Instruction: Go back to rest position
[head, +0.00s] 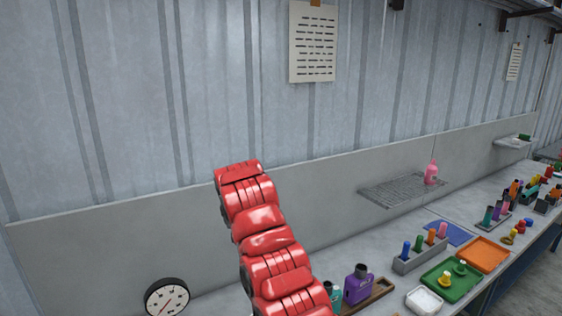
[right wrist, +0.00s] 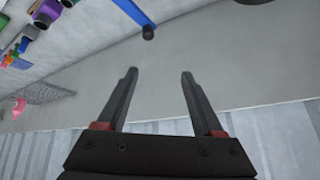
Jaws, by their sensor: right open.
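My right gripper (right wrist: 158,73) shows in the right wrist view with its two dark fingers spread apart. It is open, and nothing is between the fingers. It is clear of the bench and the wall behind it. Neither gripper shows in the head view. My left gripper is in no view.
The workbench runs along the wall to the right. It bears a dial (head: 166,297), a purple bottle-shaped part (head: 357,284), a green tray (head: 450,280), an orange tray (head: 482,254) and several coloured parts. A wire shelf (head: 398,189) with a pink bottle (head: 431,174) juts from the wall.

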